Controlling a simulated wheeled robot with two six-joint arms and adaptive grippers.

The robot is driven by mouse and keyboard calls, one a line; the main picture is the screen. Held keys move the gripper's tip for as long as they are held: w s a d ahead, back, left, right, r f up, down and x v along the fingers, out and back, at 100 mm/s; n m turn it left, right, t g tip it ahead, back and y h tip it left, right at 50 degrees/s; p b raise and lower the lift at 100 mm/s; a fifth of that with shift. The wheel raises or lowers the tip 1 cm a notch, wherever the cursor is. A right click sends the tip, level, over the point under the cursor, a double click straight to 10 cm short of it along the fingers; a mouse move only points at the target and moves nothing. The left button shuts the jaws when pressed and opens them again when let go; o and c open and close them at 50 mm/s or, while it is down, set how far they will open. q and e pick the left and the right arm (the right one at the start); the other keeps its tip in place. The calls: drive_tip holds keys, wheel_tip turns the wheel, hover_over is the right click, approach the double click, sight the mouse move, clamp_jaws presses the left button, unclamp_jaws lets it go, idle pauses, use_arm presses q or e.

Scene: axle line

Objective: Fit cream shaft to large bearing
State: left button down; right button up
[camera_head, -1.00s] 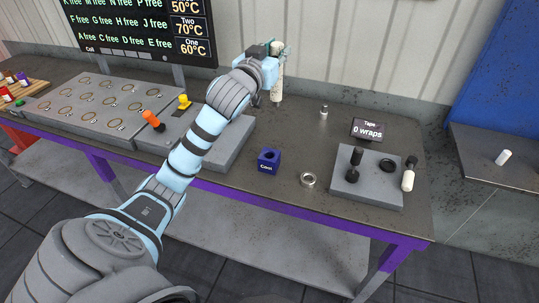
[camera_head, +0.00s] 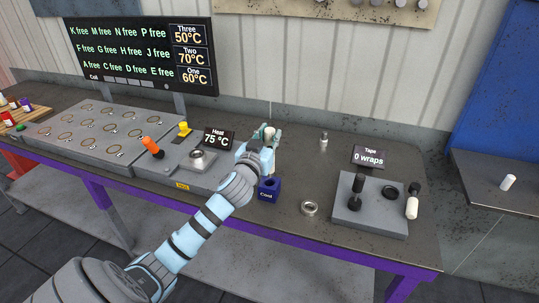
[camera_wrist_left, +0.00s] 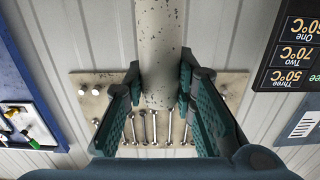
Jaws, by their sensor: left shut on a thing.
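The cream shaft (camera_wrist_left: 158,50), pale with dark specks, is held between the fingers of my left gripper (camera_wrist_left: 158,100) in the left wrist view. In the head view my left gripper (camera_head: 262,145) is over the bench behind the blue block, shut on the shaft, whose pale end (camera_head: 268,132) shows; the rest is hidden. A metal bearing ring (camera_head: 198,156) sits on the heater beside a "Heat 75 °C" sign. Another ring (camera_head: 310,208) lies on the bench. The one on the heater looks larger. My right gripper is not in view.
A blue "Cool" block (camera_head: 269,188) stands close to my left gripper. A grey fixture (camera_head: 370,215) with dark parts and a white-and-black handle (camera_head: 412,204) is at right. Bench between is clear.

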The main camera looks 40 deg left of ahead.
use_arm(q)
wheel_tip(320, 180, down, 5)
drive_tip(key=shift+d+r+b, duration=0.1)
drive_tip(key=shift+r+b, duration=0.05)
drive_tip(key=shift+b, duration=0.35)
drive_tip(key=shift+r, duration=0.1)
drive_tip(key=c, duration=1.3)
unclamp_jaws()
drive_tip(key=shift+f, duration=0.25)
drive_tip(key=shift+s+d+f, duration=0.1)
drive_tip(key=shift+s, duration=0.3)
drive_tip(key=b+v, duration=0.2)
drive_tip(key=v, duration=1.1)
drive_tip(key=shift+s+d, duration=0.2)
drive_tip(key=shift+s, duration=0.1)
